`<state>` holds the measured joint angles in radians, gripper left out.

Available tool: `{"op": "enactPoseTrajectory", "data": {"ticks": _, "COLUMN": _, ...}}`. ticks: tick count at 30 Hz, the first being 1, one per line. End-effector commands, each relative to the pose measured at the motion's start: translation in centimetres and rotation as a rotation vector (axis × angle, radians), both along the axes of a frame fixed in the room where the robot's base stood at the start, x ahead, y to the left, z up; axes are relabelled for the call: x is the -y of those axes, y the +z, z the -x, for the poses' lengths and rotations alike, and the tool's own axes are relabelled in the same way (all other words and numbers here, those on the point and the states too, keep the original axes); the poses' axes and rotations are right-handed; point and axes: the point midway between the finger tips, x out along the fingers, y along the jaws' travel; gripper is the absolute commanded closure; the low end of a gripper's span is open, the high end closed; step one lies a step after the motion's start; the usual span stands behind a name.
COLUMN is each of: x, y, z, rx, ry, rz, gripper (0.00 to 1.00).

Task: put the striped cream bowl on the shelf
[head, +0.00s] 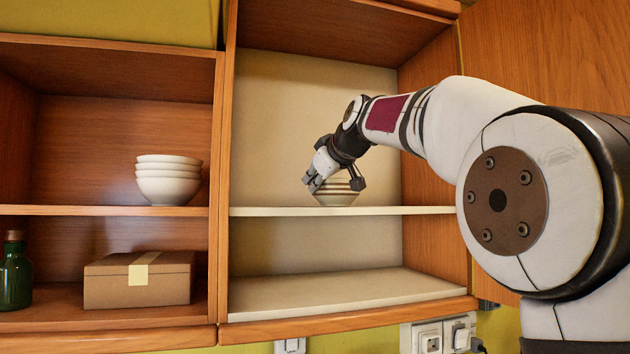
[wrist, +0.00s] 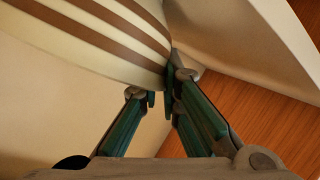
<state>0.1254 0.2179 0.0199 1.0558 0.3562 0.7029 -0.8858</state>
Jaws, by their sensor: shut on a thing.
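The striped cream bowl (head: 338,192) is at the middle shelf (head: 260,211) of the right, open cabinet section. It looks upright, with its base at the shelf surface; I cannot tell whether it fully rests there. My gripper (head: 336,184) reaches in from the right and is shut on the bowl's rim, covering part of the bowl. In the wrist view the bowl (wrist: 95,40) shows brown and cream stripes at the upper left. The fingertips (wrist: 160,95) close at its edge.
A stack of white bowls (head: 168,182) stands on the left section's shelf. Below it are a cardboard box (head: 138,281) and a green bottle (head: 15,275). A wooden divider (head: 222,180) separates the sections. The lower right compartment (head: 330,288) is empty. Shelf room is free on both sides of the bowl.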

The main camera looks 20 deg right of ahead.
Motion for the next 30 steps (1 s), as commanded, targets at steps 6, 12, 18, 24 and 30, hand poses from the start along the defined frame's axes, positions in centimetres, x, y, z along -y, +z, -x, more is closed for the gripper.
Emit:
{"op": "enactPoseTrajectory", "data": {"ticks": 6, "x": 0.0, "y": -0.2, "z": 0.0, "rx": 0.001, "ry": 0.000, "rz": 0.000, "gripper": 0.81}}
{"op": "enactPoseTrajectory", "data": {"ticks": 12, "x": 0.0, "y": -0.2, "z": 0.0, "rx": 0.000, "ry": 0.000, "rz": 0.000, "gripper": 0.75}}
{"op": "enactPoseTrajectory", "data": {"ticks": 18, "x": 0.0, "y": 0.0, "z": 0.1, "rx": 0.000, "ry": 0.000, "rz": 0.000, "gripper": 0.75}}
{"op": "enactPoseTrajectory", "data": {"ticks": 24, "x": 0.3, "y": 0.9, "z": 2.0, "rx": 0.005, "ry": -0.002, "rz": 0.000, "gripper": 0.75}}
{"op": "enactPoseTrajectory", "data": {"ticks": 30, "x": 0.9, "y": 2.3, "z": 5.8, "rx": 0.004, "ry": -0.003, "rz": -0.001, "gripper": 0.75}}
